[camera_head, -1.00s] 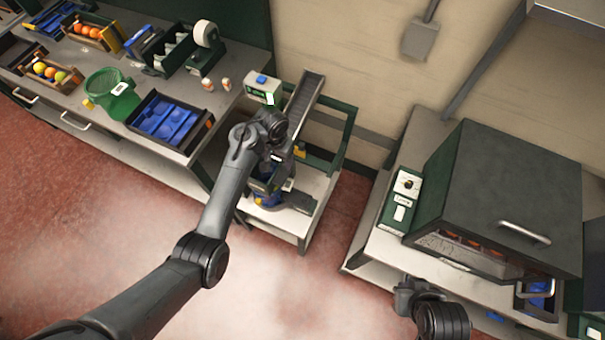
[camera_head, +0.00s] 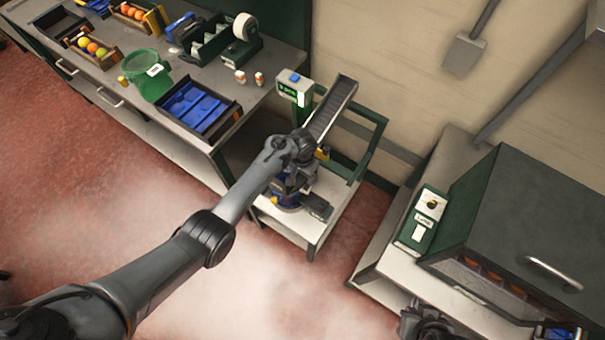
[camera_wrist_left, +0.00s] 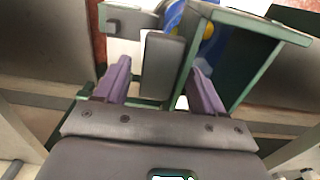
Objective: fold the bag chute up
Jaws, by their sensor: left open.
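The bagging stand (camera_head: 293,240) is a small white-topped table with a green frame. A long grey sloped trough (camera_head: 334,106) rises at its back; I take this for the bag chute, but cannot be sure. My left gripper (camera_head: 292,186) is over the stand, below the trough's lower end, and its arm hides part of the stand. In the left wrist view, the open purple fingers (camera_wrist_left: 160,70) lie either side of a grey plate (camera_wrist_left: 163,66) beside a green frame (camera_wrist_left: 240,50). Contact cannot be told. My right gripper's fingers are out of view.
A green and white box (camera_head: 295,90) with a blue top stands by the trough. A large grey-hooded machine (camera_head: 530,220) stands at right. The floor in front is clear.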

